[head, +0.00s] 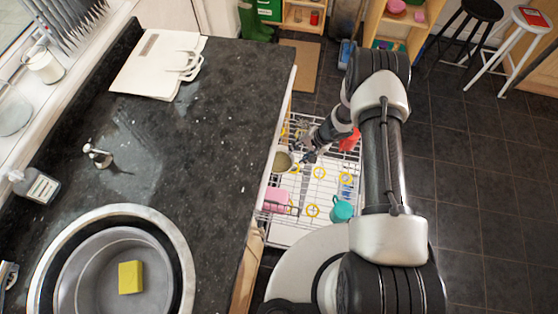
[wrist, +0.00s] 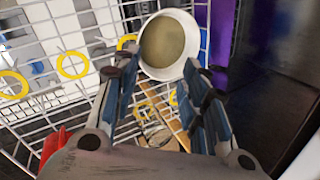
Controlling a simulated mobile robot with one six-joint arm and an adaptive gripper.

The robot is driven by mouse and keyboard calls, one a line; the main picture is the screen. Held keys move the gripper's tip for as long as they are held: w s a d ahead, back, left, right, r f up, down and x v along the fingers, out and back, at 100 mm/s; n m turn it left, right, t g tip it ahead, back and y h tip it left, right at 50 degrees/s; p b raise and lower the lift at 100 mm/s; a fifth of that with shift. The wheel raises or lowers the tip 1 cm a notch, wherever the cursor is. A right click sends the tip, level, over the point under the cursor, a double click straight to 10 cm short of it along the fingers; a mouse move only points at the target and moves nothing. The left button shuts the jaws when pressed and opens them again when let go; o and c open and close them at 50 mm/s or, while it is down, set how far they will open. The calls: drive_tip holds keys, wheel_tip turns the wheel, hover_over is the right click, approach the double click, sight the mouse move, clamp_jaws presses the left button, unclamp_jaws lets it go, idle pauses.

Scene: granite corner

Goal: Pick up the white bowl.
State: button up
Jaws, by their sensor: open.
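The white bowl (wrist: 168,46) lies tilted in the wire rack in the wrist view, its open side with a yellowish-grey inside towards the camera. In the head view the bowl (head: 283,161) is at the rack's left side, beside the counter edge. My gripper (wrist: 161,68) is open. Its fingertips reach to the bowl's near rim, one towards either side; I cannot tell whether they touch it. In the head view my gripper (head: 307,156) is just right of the bowl, partly hidden by my arm.
The pulled-out dishwasher rack (head: 300,196) holds a pink item (head: 276,200), a teal cup (head: 342,210), a red item (head: 350,141) and several yellow rings. The dark counter (head: 215,130) borders it on the left. A purple surface (wrist: 212,30) stands close right of the bowl.

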drive_tip(key=b, duration=0.7)
approach(292, 166)
drive_tip(key=x, duration=0.5)
drive_tip(key=shift+w+a+f, duration=0.15)
drive_tip(key=shift+a+f, duration=0.05)
drive_tip(key=shift+f, duration=0.2)
drive_tip(key=b+x, duration=0.3)
drive_tip(key=x, duration=0.3)
drive_tip(key=shift+b, duration=0.3)
drive_tip(key=shift+r, duration=0.1)
clamp_jaws()
